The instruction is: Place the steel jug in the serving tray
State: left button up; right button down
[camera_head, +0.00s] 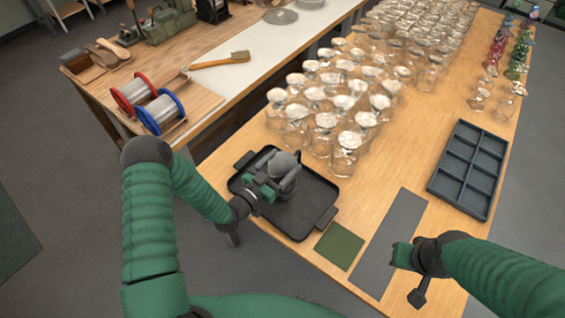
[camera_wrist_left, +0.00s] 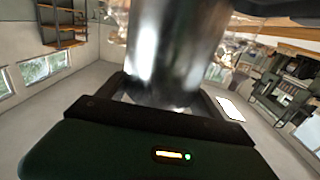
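The steel jug (camera_head: 287,170) is grey and shiny and stands over the dark serving tray (camera_head: 310,193), towards its middle. My left gripper (camera_head: 268,183) reaches in from the left and is shut on the jug. In the left wrist view the jug's shiny wall (camera_wrist_left: 175,50) fills the space between the dark fingers (camera_wrist_left: 160,95). I cannot tell whether the jug's base touches the tray floor. My right gripper (camera_head: 402,257) hangs over the grey strip at the front right, away from the jug; its finger gap does not show clearly.
Many glass jars (camera_head: 325,130) with pale covers stand close behind the tray. A green square mat (camera_head: 339,246) and a grey strip (camera_head: 390,240) lie to its right. A dark compartment tray (camera_head: 468,170) sits farther right. Wire spools (camera_head: 160,110) stand on the left bench.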

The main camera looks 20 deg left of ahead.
pick_arm(q)
jog(key=o, duration=0.4)
jog(key=shift+d, duration=0.35)
pick_arm(e)
jog(key=shift+d, duration=0.4)
pick_arm(q)
jog(key=s+a+f+m+g+y+b, duration=0.1)
jog(key=s+a+f+g+y+b, duration=0.2)
jog(key=s+a+g, duration=0.6)
jog(key=s+d+r+n+g+y, duration=0.2)
jog(key=s+r, duration=0.1)
jog(key=s, duration=0.4)
jog(key=s+d+r+n+g+y, duration=0.1)
jog(key=s+d+r+n+g, duration=0.2)
jog(key=s, duration=0.4)
jog(key=shift+s+d+r+y+p, duration=0.15)
jog(key=shift+d+r+y+p, duration=0.25)
jog(key=shift+r, duration=0.1)
pick_arm(e)
jog(key=shift+a+f, duration=0.2)
jog(key=shift+f, duration=0.4)
jog(key=shift+a+f, duration=0.15)
jog(key=shift+f, duration=0.4)
